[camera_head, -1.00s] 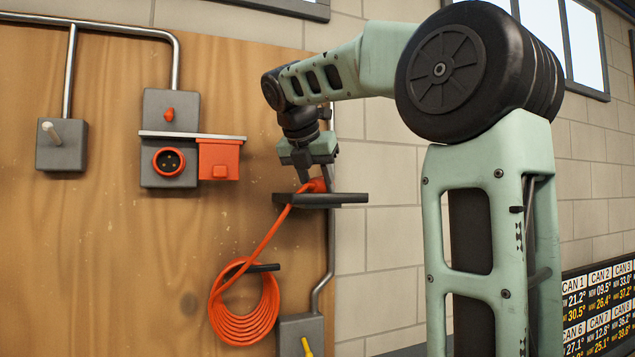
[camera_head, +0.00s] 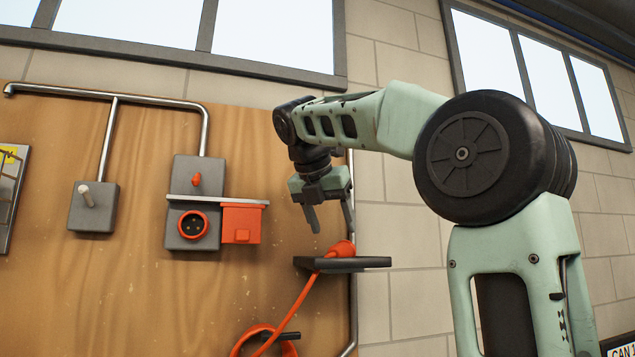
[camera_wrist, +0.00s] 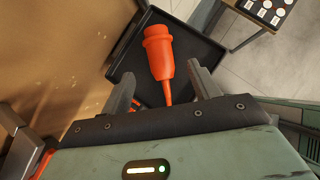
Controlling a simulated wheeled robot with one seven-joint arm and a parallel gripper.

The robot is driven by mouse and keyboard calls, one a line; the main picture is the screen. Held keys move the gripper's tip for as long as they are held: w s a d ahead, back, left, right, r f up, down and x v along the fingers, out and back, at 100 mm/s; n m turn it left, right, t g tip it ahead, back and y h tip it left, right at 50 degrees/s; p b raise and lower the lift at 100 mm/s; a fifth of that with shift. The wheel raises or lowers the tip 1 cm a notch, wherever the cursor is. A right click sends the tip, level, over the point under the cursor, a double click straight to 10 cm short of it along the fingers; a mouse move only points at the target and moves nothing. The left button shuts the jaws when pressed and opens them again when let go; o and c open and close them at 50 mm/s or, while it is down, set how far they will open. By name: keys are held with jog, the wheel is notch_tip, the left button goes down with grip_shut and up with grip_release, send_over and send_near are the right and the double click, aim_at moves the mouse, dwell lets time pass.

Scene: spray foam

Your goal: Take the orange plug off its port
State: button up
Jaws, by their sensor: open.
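The orange plug (camera_head: 342,249) rests on the small black shelf (camera_head: 335,264), its orange cable running down to the lower left. In the wrist view the plug (camera_wrist: 158,50) lies on the shelf (camera_wrist: 200,58) with its cable end toward me. My gripper (camera_head: 331,224) is open and empty just above the plug. In the wrist view my two fingers (camera_wrist: 163,88) stand apart, either side of the cable end. The round red-rimmed port (camera_head: 193,225) is on a grey box to the left, with nothing in it. Its orange cover (camera_head: 241,223) is at its right.
A grey switch box (camera_head: 94,207) with a pale lever stands left of the port. Metal conduits (camera_head: 205,130) run along the wooden board (camera_head: 60,290). The coiled orange cable (camera_head: 255,340) hangs below the shelf. The air between gripper and port is clear.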

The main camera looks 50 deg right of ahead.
jog(key=p+v, duration=0.1)
jog(key=v, duration=1)
